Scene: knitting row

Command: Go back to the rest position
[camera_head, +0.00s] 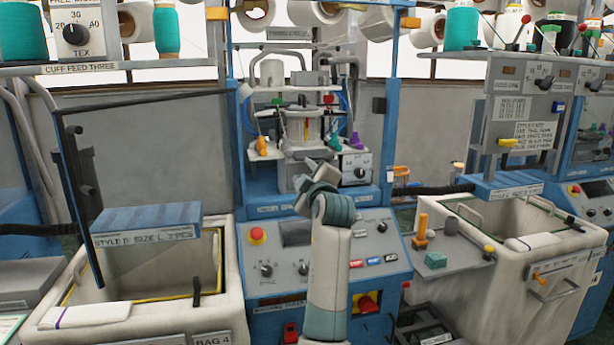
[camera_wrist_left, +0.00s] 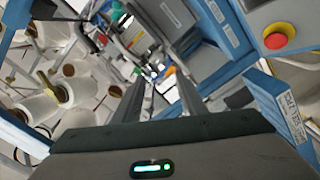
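My left arm rises from the bottom middle of the head view. Its gripper end (camera_head: 317,177) is raised in front of the middle blue knitting machine (camera_head: 257,205), above its control panel; its fingers are hard to make out there. In the left wrist view, the two dark fingers of the left gripper (camera_wrist_left: 166,82) stand apart with a gap between them, and nothing is seen held. Whether the gripper touches the machine cannot be told from the head view. My right gripper is in neither view.
A bin (camera_head: 232,290) with a blue sign stands at left, and another bin (camera_head: 590,243) at right. A grey side tray (camera_head: 455,262) holds small items. A red emergency button (camera_head: 257,235) sits on the panel. Yarn cones (camera_head: 430,28) hang above.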

